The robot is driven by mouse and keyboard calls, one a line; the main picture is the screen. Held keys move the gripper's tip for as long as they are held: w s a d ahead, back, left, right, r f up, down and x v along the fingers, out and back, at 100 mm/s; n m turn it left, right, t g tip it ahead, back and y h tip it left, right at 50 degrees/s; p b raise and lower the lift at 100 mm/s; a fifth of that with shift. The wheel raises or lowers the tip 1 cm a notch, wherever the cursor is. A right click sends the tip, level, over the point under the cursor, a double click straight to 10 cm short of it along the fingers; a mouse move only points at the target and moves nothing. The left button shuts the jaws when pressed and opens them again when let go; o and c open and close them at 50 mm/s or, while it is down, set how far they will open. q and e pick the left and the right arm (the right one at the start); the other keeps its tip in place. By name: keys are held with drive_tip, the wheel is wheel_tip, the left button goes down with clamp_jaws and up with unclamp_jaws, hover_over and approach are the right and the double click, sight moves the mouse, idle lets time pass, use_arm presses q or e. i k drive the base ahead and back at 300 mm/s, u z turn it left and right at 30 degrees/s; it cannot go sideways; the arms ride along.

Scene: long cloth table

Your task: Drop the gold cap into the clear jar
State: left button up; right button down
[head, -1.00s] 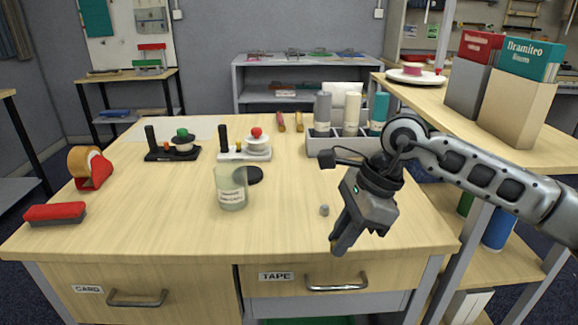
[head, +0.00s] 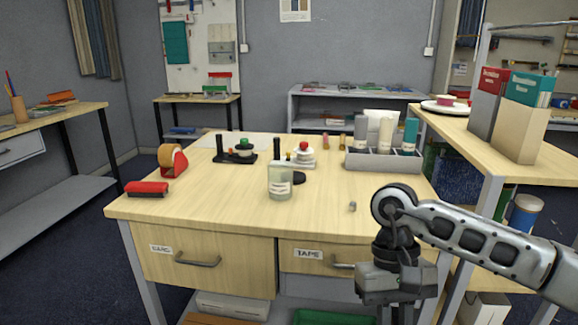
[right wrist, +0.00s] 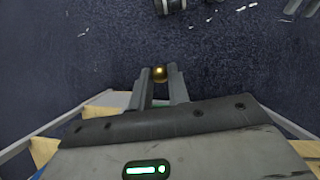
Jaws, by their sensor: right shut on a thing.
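The clear jar (head: 280,183) stands upright on the table (head: 235,205), with a pale label on its front. My right gripper (head: 392,284) is low in front of the table's right front edge in the head view, apart from the jar and to its right; its fingertips do not show clearly there. In the right wrist view my right gripper (right wrist: 158,80) is shut on the gold cap (right wrist: 160,72), held between the fingertips with dark floor beyond. The cap cannot be made out in the head view. My left gripper is not in view.
A grey divided tray (head: 383,161) with bottles is at the back right. The table's front middle is clear.

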sight(287, 194)
drive_tip(key=z, duration=0.05)
drive_tip(key=k, duration=0.65)
drive_tip(key=u, duration=0.95)
drive_tip(key=i, duration=1.65)
drive_tip(key=z, duration=0.85)
